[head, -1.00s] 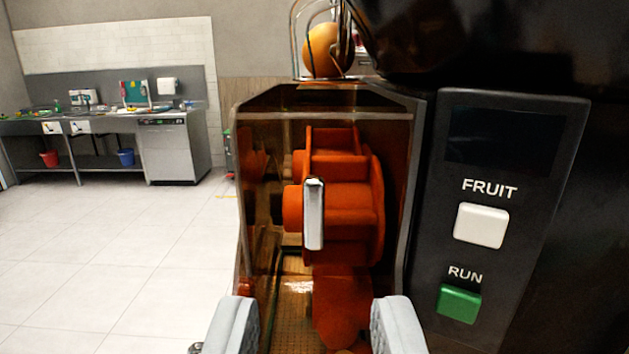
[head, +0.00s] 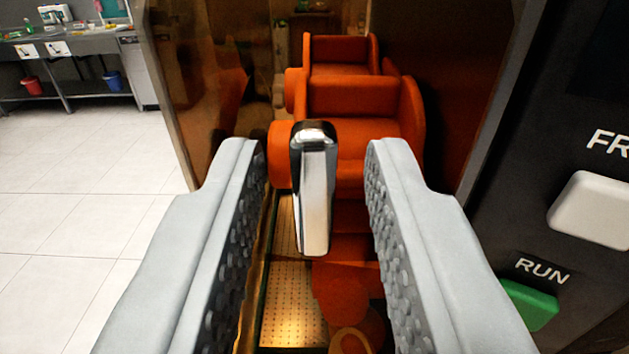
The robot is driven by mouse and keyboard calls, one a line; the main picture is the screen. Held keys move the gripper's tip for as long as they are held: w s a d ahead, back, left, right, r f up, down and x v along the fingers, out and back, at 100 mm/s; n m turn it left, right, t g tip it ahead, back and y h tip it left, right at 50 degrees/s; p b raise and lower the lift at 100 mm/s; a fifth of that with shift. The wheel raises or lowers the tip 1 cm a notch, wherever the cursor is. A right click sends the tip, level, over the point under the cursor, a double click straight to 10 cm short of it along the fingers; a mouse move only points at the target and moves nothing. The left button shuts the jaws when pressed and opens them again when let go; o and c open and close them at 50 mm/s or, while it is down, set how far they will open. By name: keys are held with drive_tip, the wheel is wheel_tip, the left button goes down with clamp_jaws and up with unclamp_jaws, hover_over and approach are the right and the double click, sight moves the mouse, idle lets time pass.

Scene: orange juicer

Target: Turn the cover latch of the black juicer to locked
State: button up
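The cover latch (head: 315,195) is a shiny metal lever on the front of the juicer's see-through cover (head: 215,95). It hangs upright, its long side vertical. Orange juicing parts (head: 350,105) show behind the cover. My gripper (head: 317,165) is open, with one grey padded finger on each side of the latch. A gap shows between the latch and each finger, so neither appears to touch it. The black juicer body (head: 490,170) stands at the right.
The juicer's panel has a white FRUIT button (head: 594,208) and a green RUN button (head: 529,303) close to my right finger. White tiled floor (head: 75,200) is free at the left. A steel counter (head: 75,48) stands far back left.

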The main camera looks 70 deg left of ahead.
clamp_jaws()
drive_tip(key=shift+m, duration=0.4)
drive_tip(key=m, duration=0.2)
drive_tip(key=shift+m, duration=0.4)
drive_tip(key=m, duration=0.4)
drive_tip(key=shift+w+m, duration=0.15)
drive_tip(key=shift+m, duration=0.15)
drive_tip(key=m, duration=0.5)
drive_tip(key=shift+d+f, duration=0.1)
drive_tip(key=m, duration=0.4)
drive_tip(key=shift+f+m, duration=0.1)
drive_tip(key=shift+m, duration=0.2)
